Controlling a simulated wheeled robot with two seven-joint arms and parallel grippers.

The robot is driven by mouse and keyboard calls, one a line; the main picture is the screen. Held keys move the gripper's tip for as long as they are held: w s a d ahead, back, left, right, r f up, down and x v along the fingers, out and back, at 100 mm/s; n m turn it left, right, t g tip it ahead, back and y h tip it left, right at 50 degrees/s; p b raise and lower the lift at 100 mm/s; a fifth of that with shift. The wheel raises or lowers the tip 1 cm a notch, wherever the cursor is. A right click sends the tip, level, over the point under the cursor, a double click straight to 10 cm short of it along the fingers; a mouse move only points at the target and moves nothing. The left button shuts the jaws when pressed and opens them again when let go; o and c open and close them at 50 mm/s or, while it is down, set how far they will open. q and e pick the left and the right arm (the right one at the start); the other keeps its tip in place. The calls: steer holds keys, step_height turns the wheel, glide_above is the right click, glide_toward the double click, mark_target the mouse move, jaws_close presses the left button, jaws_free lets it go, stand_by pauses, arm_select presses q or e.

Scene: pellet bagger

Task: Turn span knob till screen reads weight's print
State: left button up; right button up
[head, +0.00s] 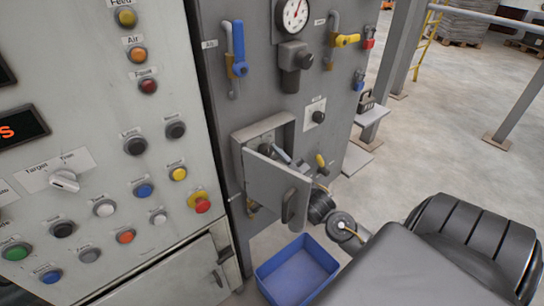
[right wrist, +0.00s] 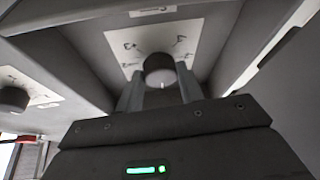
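The span knob (right wrist: 159,69) is a dark round knob with a white pointer mark, on a white number plate inside a recessed box, in the right wrist view. The fingers of my right gripper (right wrist: 161,90) stand on either side of it, close to its sides. Whether they press on it I cannot tell. In the head view the box (head: 241,138) has its grey door (head: 268,188) swung open, hiding much of the inside. A red-digit screen (head: 20,129) is cut off at the left edge; only its last character shows. A dark weight (head: 366,101) stands on a side shelf; its print is unreadable. My left gripper is out of view.
The open door and its handle (head: 289,206) stand beside my right gripper. A panel of buttons with a Target/Trim selector knob (head: 65,180) fills the left. Valve levers and a gauge (head: 293,14) sit above the box. A blue bin (head: 297,271) is on the floor below.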

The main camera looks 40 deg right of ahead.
steer(key=shift+d, duration=0.1)
steer(key=c, duration=0.4)
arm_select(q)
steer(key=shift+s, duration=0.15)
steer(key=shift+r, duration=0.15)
arm_select(e)
steer(key=shift+n, duration=0.3)
